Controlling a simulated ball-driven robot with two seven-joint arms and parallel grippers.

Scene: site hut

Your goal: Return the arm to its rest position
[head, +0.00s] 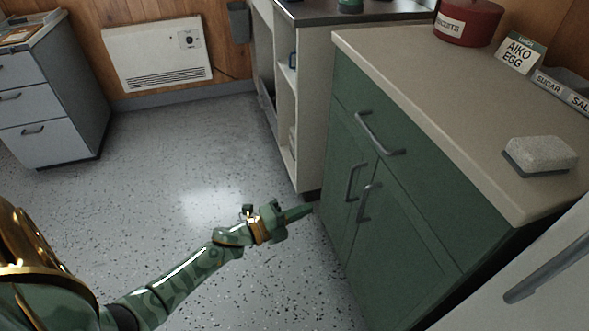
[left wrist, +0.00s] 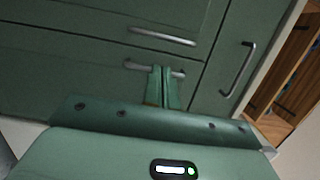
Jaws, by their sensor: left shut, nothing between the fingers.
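My left gripper (head: 306,210) reaches in from the lower left in the head view, in front of the green cabinet (head: 395,235) at the height of its lower doors. Its fingers are together and empty. In the left wrist view the shut fingers (left wrist: 164,72) point at the green cabinet front (left wrist: 75,40) and overlap one of its metal handles (left wrist: 137,65). I cannot tell from this view whether they touch it. My right gripper is not in view.
The cabinet's beige worktop (head: 425,95) holds a sponge (head: 541,154), a red biscuit tin (head: 468,22) and a label card (head: 520,52). A white door with a handle (head: 550,268) is at lower right. Grey drawers (head: 40,100) and a heater (head: 157,52) stand behind. The speckled floor (head: 150,190) is clear.

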